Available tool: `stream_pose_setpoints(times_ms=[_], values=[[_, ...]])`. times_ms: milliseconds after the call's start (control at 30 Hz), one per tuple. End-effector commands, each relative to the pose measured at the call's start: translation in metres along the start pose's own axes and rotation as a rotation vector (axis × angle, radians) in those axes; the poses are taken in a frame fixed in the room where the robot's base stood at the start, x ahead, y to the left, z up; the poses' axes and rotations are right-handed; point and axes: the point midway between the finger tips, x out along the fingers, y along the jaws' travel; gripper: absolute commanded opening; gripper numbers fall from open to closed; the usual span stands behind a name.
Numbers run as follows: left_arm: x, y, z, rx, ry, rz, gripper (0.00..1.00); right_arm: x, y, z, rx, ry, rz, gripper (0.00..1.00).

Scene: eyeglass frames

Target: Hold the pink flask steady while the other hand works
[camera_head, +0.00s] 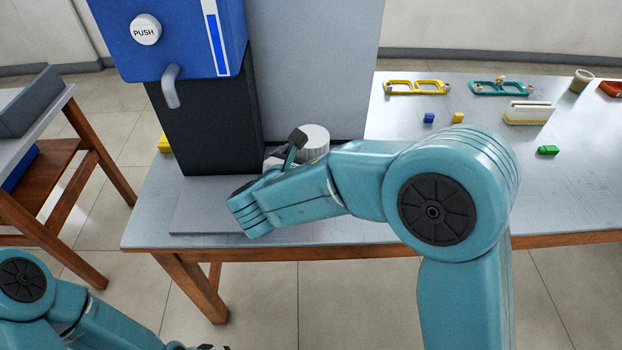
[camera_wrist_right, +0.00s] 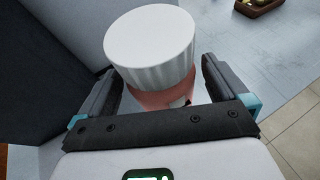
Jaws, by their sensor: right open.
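The pink flask (camera_wrist_right: 160,98) shows in the right wrist view, with a wide white ribbed cap (camera_wrist_right: 150,45) on top. In the head view only its cap (camera_head: 314,140) shows clearly; my right arm hides the body. My right gripper (camera_wrist_right: 155,82) is open, with one finger on each side of the flask just below the cap. Whether the fingers touch it I cannot tell. In the head view this gripper (camera_head: 290,152) is mostly hidden by its own wrist. My left gripper (camera_head: 208,347) is at the bottom edge, low and cut off, far from the flask.
A blue and black dispenser (camera_head: 190,60) with a white PUSH button (camera_head: 146,29) and grey spout (camera_head: 171,87) stands left of the flask. A grey panel (camera_head: 320,60) is behind. Eyeglass frames (camera_head: 416,87) and small blocks (camera_head: 458,117) lie on the table (camera_head: 390,110) to the right.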

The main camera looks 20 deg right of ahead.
Motion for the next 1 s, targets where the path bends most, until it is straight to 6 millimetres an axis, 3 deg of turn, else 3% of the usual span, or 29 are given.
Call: stream_pose_setpoints(times_ms=[133, 367, 400, 600, 667, 1000], values=[[-0.001, 0.000, 0.000, 0.000, 0.000, 0.000, 0.43, 0.019, 0.000, 0.000, 0.000, 0.001, -0.002, 1.00], [-0.001, 0.000, 0.000, 0.000, 0.000, 0.000, 0.43, 0.022, 0.001, 0.000, 0.001, 0.000, 0.000, 1.00], [-0.001, 0.000, 0.000, 0.000, 0.000, 0.000, 0.43, 0.022, 0.001, 0.000, 0.001, 0.000, 0.000, 0.97], [-0.001, 0.000, 0.000, 0.000, 0.000, 0.000, 0.43, 0.021, 0.001, 0.000, 0.001, 0.000, 0.000, 0.32], [-0.001, 0.000, 0.000, 0.000, 0.000, 0.000, 0.43, 0.021, 0.001, 0.000, 0.001, 0.001, 0.000, 0.15], [-0.002, 0.001, 0.000, 0.000, 0.000, 0.000, 0.43, 0.019, 0.001, 0.007, 0.003, -0.002, 0.000, 0.15]])
